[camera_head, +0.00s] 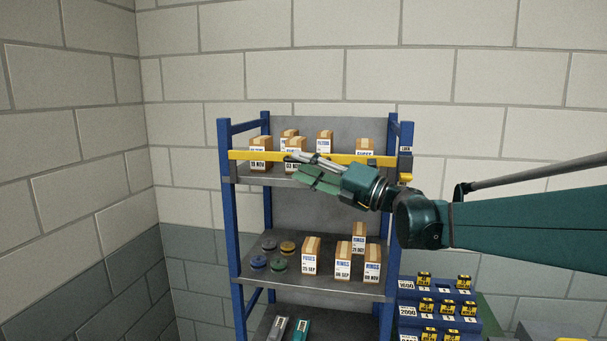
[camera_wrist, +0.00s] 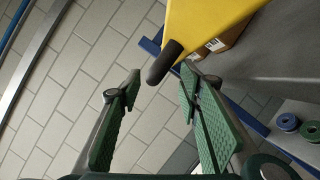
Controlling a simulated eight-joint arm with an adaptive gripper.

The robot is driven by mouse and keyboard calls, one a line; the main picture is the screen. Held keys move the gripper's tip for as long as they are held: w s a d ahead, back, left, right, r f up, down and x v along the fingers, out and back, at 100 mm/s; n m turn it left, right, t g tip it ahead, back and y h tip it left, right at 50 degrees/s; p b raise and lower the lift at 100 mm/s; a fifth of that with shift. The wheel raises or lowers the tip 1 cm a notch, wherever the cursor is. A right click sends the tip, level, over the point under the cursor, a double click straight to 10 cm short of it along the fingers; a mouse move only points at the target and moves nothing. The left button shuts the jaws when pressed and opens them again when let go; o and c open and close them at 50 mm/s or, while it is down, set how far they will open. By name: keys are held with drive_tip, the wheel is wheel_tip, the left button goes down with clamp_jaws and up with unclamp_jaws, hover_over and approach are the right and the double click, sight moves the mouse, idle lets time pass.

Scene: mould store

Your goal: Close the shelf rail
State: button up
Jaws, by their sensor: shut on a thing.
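The yellow shelf rail (camera_head: 335,158) runs across the front of the upper shelf of a blue rack, from the left post to near the right post. It also shows in the wrist view (camera_wrist: 205,22), with a dark round-ended handle (camera_wrist: 166,60) sticking out from it. My gripper (camera_head: 293,168) is at the rail, left of its middle. The right post (camera_head: 404,135) carries a LOCK label; whether the rail is engaged there is too small to tell.
Several cartons (camera_head: 325,141) stand behind the rail on the upper shelf. The middle shelf (camera_head: 330,287) holds more cartons and several round pucks. Blue stepped stands with yellow-black blocks (camera_head: 447,308) are at lower right. Open floor room is not clear.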

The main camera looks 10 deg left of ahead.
drive_tip(key=shift+o, duration=1)
drive_tip(key=shift+w+a+r, duration=0.1)
drive_tip(key=shift+w+r, duration=0.1)
drive_tip(key=shift+r, duration=0.65)
drive_tip(key=shift+w+a, duration=0.1)
drive_tip(key=shift+w, duration=0.25)
drive_tip(key=shift+c, duration=1)
drive_tip(key=shift+o, duration=0.2)
drive_tip(key=o, duration=0.6)
drive_tip(key=shift+o, duration=0.3)
drive_tip(key=shift+s, duration=0.2)
drive_tip(key=shift+w+f, duration=0.1)
drive_tip(key=shift+c, duration=0.4)
